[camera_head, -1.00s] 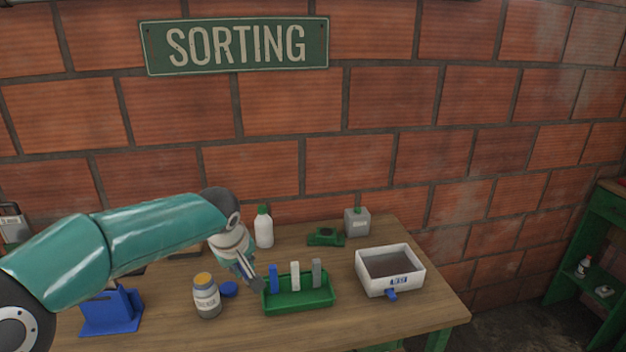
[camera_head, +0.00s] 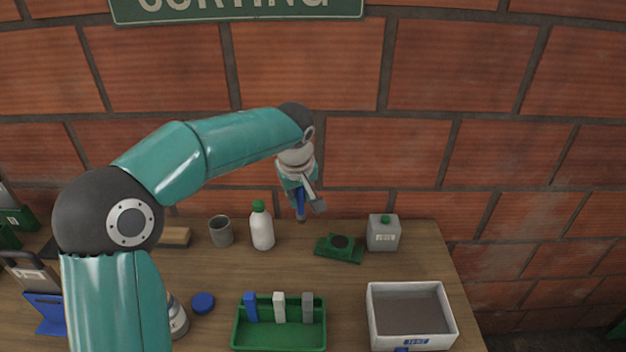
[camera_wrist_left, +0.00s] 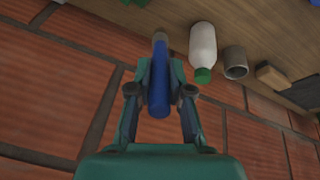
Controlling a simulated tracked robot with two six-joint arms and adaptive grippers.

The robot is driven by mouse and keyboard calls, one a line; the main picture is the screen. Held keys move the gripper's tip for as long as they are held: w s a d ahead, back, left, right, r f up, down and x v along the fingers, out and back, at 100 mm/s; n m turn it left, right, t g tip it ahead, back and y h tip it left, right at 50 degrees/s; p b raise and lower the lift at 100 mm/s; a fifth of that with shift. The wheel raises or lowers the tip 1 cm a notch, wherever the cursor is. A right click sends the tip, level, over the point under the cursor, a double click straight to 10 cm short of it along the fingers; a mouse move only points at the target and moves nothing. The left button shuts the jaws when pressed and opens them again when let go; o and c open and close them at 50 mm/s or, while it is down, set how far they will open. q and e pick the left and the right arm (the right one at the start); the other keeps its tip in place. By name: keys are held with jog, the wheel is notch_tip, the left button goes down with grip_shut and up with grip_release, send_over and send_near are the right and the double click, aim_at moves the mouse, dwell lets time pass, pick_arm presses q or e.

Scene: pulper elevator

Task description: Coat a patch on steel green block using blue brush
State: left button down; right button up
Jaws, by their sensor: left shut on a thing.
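My left gripper (camera_head: 310,207) is shut on the blue brush (camera_head: 300,203) and holds it above the back of the table. In the left wrist view the brush's blue handle (camera_wrist_left: 159,90) lies between the fingers, with a greyish end beyond them. The green block (camera_head: 351,255) lies on the table to the right of and below the gripper in the head view, with a dark round patch on top. The brush is apart from it. My right gripper is not in view.
A white bottle (camera_head: 262,230), a grey cup (camera_head: 221,232) and a grey canister (camera_head: 383,234) stand near the wall. A green tray (camera_head: 280,338) holds blue, white and grey upright pieces. A white bin (camera_head: 411,343) is front right. A blue lid (camera_head: 203,303) lies beside the partly hidden jar (camera_head: 178,318).

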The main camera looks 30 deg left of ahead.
pick_arm(q)
jog(key=shift+w+d, duration=0.15)
jog(key=shift+w, duration=0.15)
jog(key=shift+w+d+f, duration=0.1)
jog(key=shift+w+f, duration=0.1)
jog(key=shift+s+f+b, duration=0.2)
jog(key=shift+f+b, duration=0.75)
jog(key=shift+b, duration=0.05)
jog(key=shift+a+f+b, duration=0.2)
jog(key=shift+f+b, duration=1.1)
jog(key=shift+f, duration=0.5)
jog(key=shift+f+b, duration=2.05)
jog(key=shift+f, duration=0.2)
jog(key=shift+w+d, duration=0.1)
